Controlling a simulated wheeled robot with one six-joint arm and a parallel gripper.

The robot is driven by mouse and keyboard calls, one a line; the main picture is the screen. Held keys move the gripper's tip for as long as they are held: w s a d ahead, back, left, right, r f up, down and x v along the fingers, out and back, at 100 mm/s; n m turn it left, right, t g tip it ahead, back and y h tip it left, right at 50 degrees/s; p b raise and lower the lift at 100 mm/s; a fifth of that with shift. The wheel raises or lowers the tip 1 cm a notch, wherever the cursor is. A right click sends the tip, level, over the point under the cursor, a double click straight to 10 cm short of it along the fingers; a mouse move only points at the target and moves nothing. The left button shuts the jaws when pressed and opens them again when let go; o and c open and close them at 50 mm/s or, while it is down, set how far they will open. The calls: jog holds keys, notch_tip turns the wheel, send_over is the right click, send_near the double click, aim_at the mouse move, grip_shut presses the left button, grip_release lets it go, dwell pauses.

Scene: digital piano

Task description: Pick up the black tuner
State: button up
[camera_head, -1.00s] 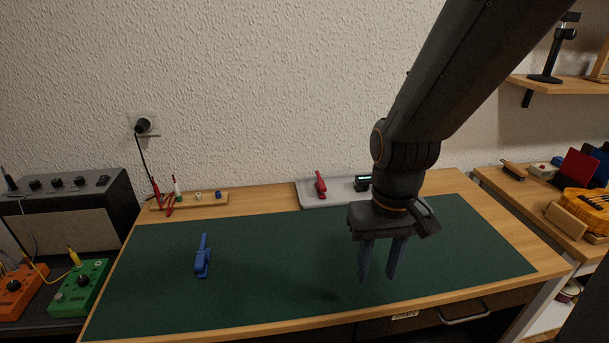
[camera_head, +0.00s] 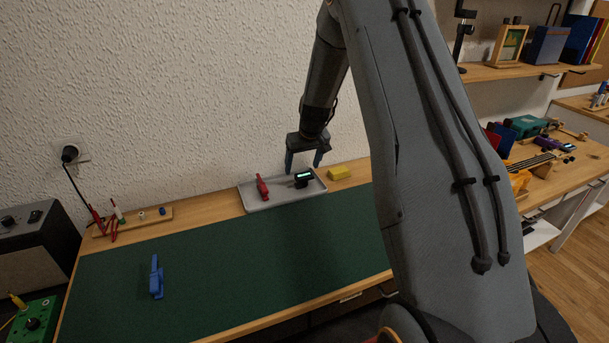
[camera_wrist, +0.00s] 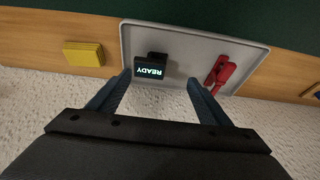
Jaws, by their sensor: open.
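The black tuner (camera_head: 302,179) with a lit display lies on a grey tray (camera_head: 257,205) at the back of the table. In the wrist view the tuner (camera_wrist: 151,66) shows the word READY on its screen, upside down. My gripper (camera_head: 304,170) is open and empty, above the back part of the tray. In the wrist view its two fingers (camera_wrist: 160,90) point toward the tray, with the tuner nearer the left finger and apart from both. A red clip-like object (camera_head: 262,188) lies on the same tray, left of the tuner; it also shows in the wrist view (camera_wrist: 219,75).
A yellow block (camera_head: 340,173) sits right of the tray. A blue clip-like object (camera_head: 156,277) lies on the green mat (camera_head: 230,265). A wooden rack (camera_head: 150,222) with cables stands at back left. The textured wall is close behind the tray.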

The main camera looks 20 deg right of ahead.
aim_at(304, 175)
jog(key=shift+w+d+f, duration=0.4)
jog(key=shift+w+d, duration=0.2)
jog(key=shift+w, duration=0.1)
jog(key=shift+p+x, duration=0.4)
jog(key=shift+x, duration=0.7)
jog(key=f, duration=0.1)
jog(key=f+p, duration=0.1)
jog(key=w+d+f+p, duration=0.1)
jog(key=f, duration=0.1)
jog(key=shift+w+f, duration=0.25)
jog(key=shift+f, duration=0.3)
jog(key=c, duration=1)
jog(key=shift+c, duration=0.5)
jog(key=shift+r, duration=0.15)
